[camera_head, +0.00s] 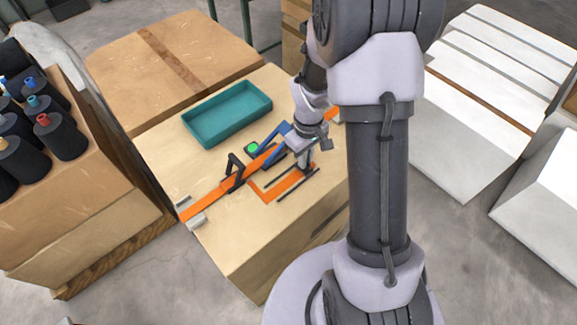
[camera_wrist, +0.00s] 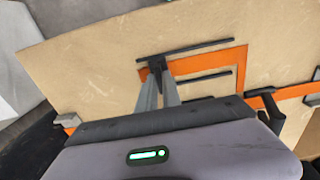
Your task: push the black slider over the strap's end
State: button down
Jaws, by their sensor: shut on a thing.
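The orange strap (camera_head: 207,205) runs diagonally across the light wooden table, and part of it shows at the right of the wrist view (camera_wrist: 290,92). A bent orange band (camera_head: 264,194) lies beside it, also seen in the wrist view (camera_wrist: 213,61); I cannot tell which end is the strap's end. My gripper (camera_head: 305,171) is low over this band. In the wrist view its fingers are shut on a small black piece (camera_wrist: 157,63), apparently the black slider, at the band's left end. The fingers partly hide the band there.
Thin black bars (camera_head: 298,184) lie along the orange band. A black upright bracket (camera_head: 235,171) stands at the strap. A blue part (camera_head: 268,134) and a teal tray (camera_head: 225,132) are behind. A grey clamp (camera_head: 196,220) sits at the table's left edge.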

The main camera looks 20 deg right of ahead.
jog(key=shift+w+d, duration=0.25)
jog(key=shift+d, duration=0.2)
jog(key=shift+r, duration=0.1)
jog(key=c, duration=1.5)
grip_release()
jog(key=shift+d, duration=0.2)
jog(key=shift+a, duration=0.1)
notch_tip(320, 180, up, 17)
jog(key=p, duration=0.6)
jog(key=shift+r+p, duration=0.15)
jog(key=shift+p, duration=0.2)
jog(key=shift+r, duration=0.1)
